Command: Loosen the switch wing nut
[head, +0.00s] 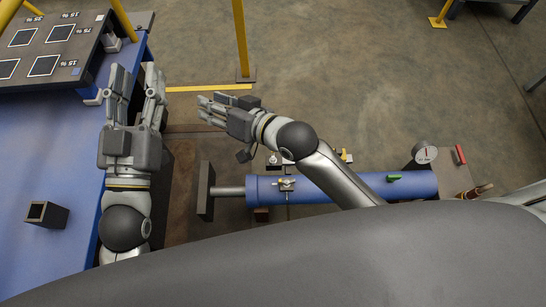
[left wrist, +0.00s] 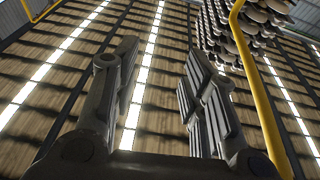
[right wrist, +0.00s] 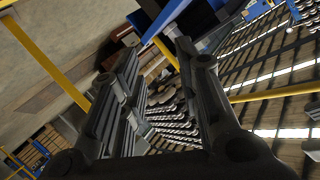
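A small brass-and-silver fitting (head: 286,184), possibly the switch wing nut, sits on top of the blue cylinder (head: 340,188) in the head view. It is too small to identify surely. My left gripper (head: 137,70) is open and empty above the blue table edge, with its fingers pointing up the picture. Its spread fingers also show in the left wrist view (left wrist: 158,85). My right gripper (head: 208,106) is raised beyond the cylinder, fingers pointing left, apart from the fitting. The right wrist view (right wrist: 158,75) shows its fingers apart with nothing held between them. My right forearm hides part of the cylinder.
The blue table (head: 50,150) at left carries a dark panel (head: 60,48) and a small black square box (head: 46,214). A yellow post (head: 241,40) stands beyond my right gripper. A gauge (head: 424,153) and green handle (head: 394,177) are at the cylinder's right. Open floor lies at upper right.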

